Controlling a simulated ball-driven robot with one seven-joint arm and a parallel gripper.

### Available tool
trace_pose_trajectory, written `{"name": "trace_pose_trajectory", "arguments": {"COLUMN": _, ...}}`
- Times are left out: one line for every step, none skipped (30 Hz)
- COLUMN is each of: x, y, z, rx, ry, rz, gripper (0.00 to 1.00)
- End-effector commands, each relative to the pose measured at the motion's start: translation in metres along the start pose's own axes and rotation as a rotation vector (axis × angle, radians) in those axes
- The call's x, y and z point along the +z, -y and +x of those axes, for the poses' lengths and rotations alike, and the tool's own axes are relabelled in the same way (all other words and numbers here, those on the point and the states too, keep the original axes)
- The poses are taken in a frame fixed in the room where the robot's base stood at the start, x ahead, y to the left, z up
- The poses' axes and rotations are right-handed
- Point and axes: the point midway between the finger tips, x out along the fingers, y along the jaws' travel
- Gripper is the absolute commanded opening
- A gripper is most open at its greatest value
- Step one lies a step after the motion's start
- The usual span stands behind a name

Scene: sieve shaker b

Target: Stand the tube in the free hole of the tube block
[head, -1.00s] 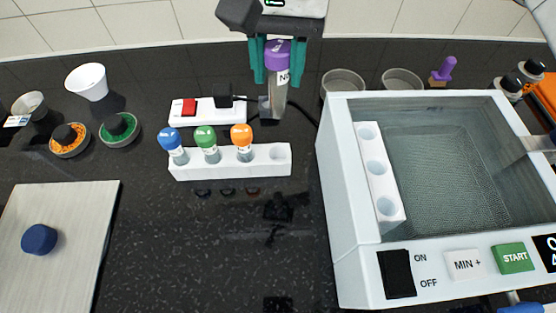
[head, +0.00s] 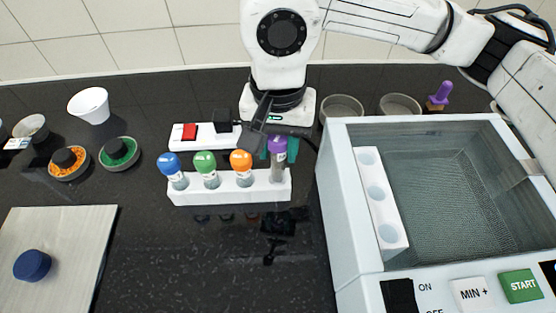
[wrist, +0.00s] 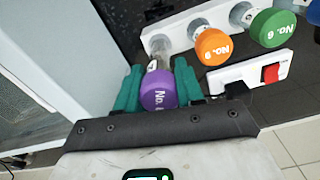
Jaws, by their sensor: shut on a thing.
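The purple-capped tube (head: 278,146) is upright at the right end of the white tube block (head: 228,192). Its lower end is at the end hole; I cannot tell how far in it is. Its cap sits higher than the other caps. My gripper (head: 277,150) is shut on this tube near the cap, partly hidden behind it and my wrist. In the wrist view the purple cap (wrist: 158,92) lies between the green fingers. The other holes hold tubes with blue (head: 169,162), green (head: 204,162) and orange (head: 240,160) caps.
A power strip (head: 205,136) with a red switch lies just behind the block. The white shaker bath (head: 335,200) stands close on the right with an empty white rack (head: 378,195) inside. A pale board (head: 60,250) is at the left. Dark counter in front of the block is clear.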

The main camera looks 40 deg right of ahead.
Motion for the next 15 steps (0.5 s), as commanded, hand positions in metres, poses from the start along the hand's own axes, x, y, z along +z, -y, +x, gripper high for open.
{"name": "trace_pose_trajectory", "arguments": {"x": 0.000, "y": 0.000, "z": 0.004, "rx": -0.001, "ry": 0.001, "rz": 0.001, "gripper": 0.06}}
{"name": "trace_pose_trajectory", "arguments": {"x": 0.000, "y": 0.000, "z": 0.005, "rx": -0.001, "ry": 0.001, "rz": 0.001, "gripper": 0.06}}
{"name": "trace_pose_trajectory", "arguments": {"x": 0.000, "y": 0.000, "z": 0.009, "rx": -0.001, "ry": 0.001, "rz": 0.001, "gripper": 0.06}}
{"name": "trace_pose_trajectory", "arguments": {"x": 0.000, "y": 0.000, "z": 0.012, "rx": 0.000, "ry": 0.002, "rz": 0.001, "gripper": 0.06}}
{"name": "trace_pose_trajectory", "arguments": {"x": 0.000, "y": 0.000, "z": 0.016, "rx": 0.000, "ry": 0.002, "rz": 0.001, "gripper": 0.06}}
{"name": "trace_pose_trajectory", "arguments": {"x": 0.001, "y": 0.000, "z": 0.021, "rx": 0.001, "ry": 0.003, "rz": 0.000, "gripper": 0.06}}
{"name": "trace_pose_trajectory", "arguments": {"x": 0.000, "y": 0.000, "z": 0.025, "rx": 0.000, "ry": 0.003, "rz": 0.001, "gripper": 0.06}}
{"name": "trace_pose_trajectory", "arguments": {"x": 0.000, "y": 0.000, "z": 0.030, "rx": 0.000, "ry": 0.003, "rz": 0.001, "gripper": 0.06}}
{"name": "trace_pose_trajectory", "arguments": {"x": 0.000, "y": 0.000, "z": 0.035, "rx": 0.000, "ry": 0.003, "rz": 0.001, "gripper": 0.06}}
{"name": "trace_pose_trajectory", "arguments": {"x": 0.000, "y": 0.000, "z": 0.038, "rx": 0.000, "ry": 0.002, "rz": 0.002, "gripper": 0.06}}
{"name": "trace_pose_trajectory", "arguments": {"x": 0.000, "y": 0.000, "z": 0.040, "rx": 0.000, "ry": 0.002, "rz": 0.002, "gripper": 0.06}}
{"name": "trace_pose_trajectory", "arguments": {"x": 0.000, "y": 0.000, "z": 0.043, "rx": -0.001, "ry": 0.002, "rz": 0.001, "gripper": 0.06}}
{"name": "trace_pose_trajectory", "arguments": {"x": 0.000, "y": 0.000, "z": 0.044, "rx": -0.001, "ry": 0.001, "rz": 0.001, "gripper": 0.06}}
{"name": "trace_pose_trajectory", "arguments": {"x": 0.000, "y": 0.000, "z": 0.044, "rx": -0.001, "ry": 0.000, "rz": 0.001, "gripper": 0.06}}
{"name": "trace_pose_trajectory", "arguments": {"x": 0.000, "y": 0.000, "z": 0.044, "rx": -0.001, "ry": -0.001, "rz": 0.001, "gripper": 0.06}}
